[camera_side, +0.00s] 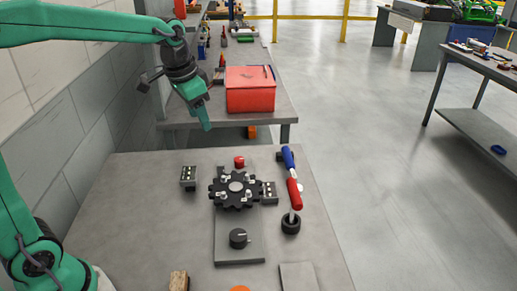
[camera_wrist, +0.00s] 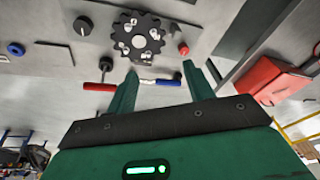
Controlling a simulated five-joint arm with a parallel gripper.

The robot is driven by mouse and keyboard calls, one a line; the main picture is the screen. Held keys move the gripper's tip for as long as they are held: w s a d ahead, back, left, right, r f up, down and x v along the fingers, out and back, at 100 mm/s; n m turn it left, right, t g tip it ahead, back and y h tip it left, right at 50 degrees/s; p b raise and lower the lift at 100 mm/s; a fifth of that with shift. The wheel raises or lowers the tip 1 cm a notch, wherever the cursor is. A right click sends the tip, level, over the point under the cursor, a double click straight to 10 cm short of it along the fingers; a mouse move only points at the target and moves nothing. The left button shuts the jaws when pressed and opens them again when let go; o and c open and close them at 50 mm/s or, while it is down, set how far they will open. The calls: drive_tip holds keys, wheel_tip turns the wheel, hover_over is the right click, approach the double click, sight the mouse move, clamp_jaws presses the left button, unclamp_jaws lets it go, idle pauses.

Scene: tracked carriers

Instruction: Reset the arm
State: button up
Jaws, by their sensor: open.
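My green gripper (camera_side: 206,123) hangs in the air above the far edge of the grey work table (camera_side: 130,215), beyond the objects on it. In the wrist view its two fingers (camera_wrist: 160,70) are spread apart with nothing held between them. A black toothed wheel (camera_side: 235,201) with small pale parts sits on a grey plate (camera_side: 238,218); it also shows in the wrist view (camera_wrist: 150,21). My gripper is clear of it.
A red box (camera_side: 249,92) stands on the farther bench. A block wall (camera_side: 78,105) is at left.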

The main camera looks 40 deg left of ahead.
drive_tip(key=s+d+f+n+t, duration=0.2)
drive_tip(key=s+n, duration=0.1)
drive_tip(key=s, duration=1.5)
drive_tip(key=shift+s+t, duration=0.3)
drive_tip(key=shift+s, duration=0.1)
